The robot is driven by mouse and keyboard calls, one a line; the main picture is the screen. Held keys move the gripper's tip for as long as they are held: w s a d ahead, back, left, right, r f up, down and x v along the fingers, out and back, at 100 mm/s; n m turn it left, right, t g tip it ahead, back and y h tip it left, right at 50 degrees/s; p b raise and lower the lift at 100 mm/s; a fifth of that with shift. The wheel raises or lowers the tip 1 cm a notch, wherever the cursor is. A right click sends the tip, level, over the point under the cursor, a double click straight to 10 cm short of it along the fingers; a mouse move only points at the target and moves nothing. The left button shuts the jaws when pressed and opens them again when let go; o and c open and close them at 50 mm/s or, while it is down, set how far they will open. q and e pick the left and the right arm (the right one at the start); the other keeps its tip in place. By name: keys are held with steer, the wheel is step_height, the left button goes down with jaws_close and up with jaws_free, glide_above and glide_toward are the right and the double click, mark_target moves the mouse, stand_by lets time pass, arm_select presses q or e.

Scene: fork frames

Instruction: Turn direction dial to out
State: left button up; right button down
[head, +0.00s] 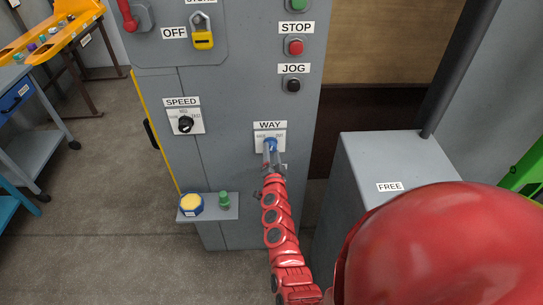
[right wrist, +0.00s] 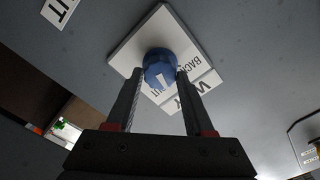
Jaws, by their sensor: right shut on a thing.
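The direction dial is a blue knob (head: 271,143) on a white plate under the "WAY" sign, on the grey cabinet front. In the right wrist view the blue dial (right wrist: 160,62) sits between my fingertips. A white mark on it points down in that picture, toward the "OUT" lettering; its exact setting is hard to tell. "BACK" stands to the right of the dial there. My right gripper (head: 270,153) is shut on the dial, one finger on each side; it also shows in the right wrist view (right wrist: 160,74). My left gripper is not in view.
A black speed dial (head: 186,124) is to the left. Red stop (head: 295,47) and black jog (head: 293,85) buttons are above. A small shelf (head: 225,212) with a yellow button (head: 191,204) and green knob juts out below left. A grey box marked "FREE" (head: 390,187) stands right.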

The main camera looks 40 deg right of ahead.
steer(key=m+b, duration=0.2)
steer(key=m, duration=0.2)
steer(key=shift+f, duration=0.1)
steer(key=shift+m+b, duration=0.45)
steer(key=shift+m, duration=0.65)
steer(key=shift+c, duration=1.4)
jaws_free()
steer(key=b+v, duration=0.3)
steer(key=v, duration=1.4)
steer(key=shift+s+a, duration=0.2)
